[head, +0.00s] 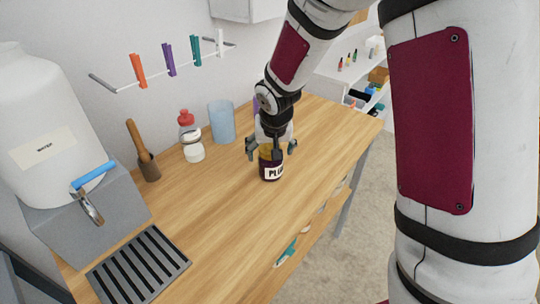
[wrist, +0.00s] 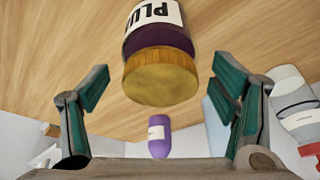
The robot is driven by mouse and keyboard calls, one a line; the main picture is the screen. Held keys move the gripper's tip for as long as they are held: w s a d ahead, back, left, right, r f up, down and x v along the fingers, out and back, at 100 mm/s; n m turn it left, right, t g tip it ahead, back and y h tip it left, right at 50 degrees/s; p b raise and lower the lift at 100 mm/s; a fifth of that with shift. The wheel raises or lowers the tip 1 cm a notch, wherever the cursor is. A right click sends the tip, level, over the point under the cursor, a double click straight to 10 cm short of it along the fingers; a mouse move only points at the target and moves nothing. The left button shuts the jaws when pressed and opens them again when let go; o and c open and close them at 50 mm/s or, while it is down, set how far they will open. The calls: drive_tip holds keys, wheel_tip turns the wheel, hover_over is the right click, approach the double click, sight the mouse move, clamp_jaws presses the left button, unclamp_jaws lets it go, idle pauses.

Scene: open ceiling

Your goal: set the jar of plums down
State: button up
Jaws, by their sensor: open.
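The jar of plums (head: 271,171) stands upright on the wooden counter (head: 225,215), with dark contents, a white label reading "PLU" and a gold-brown lid. In the wrist view the jar (wrist: 155,55) shows lid toward me, between and a little beyond my fingers. My gripper (head: 271,149) is open above the jar, one finger to each side. In the wrist view both fingers of my gripper (wrist: 163,88) are spread wide, with clear gaps to the lid.
A purple bottle (wrist: 159,137) is behind the jar. A water tank (head: 45,140) and black drip tray (head: 140,268) are left. The counter's front is clear.

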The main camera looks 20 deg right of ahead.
drive_tip(key=v, duration=0.8)
drive_tip(key=shift+p, duration=0.3)
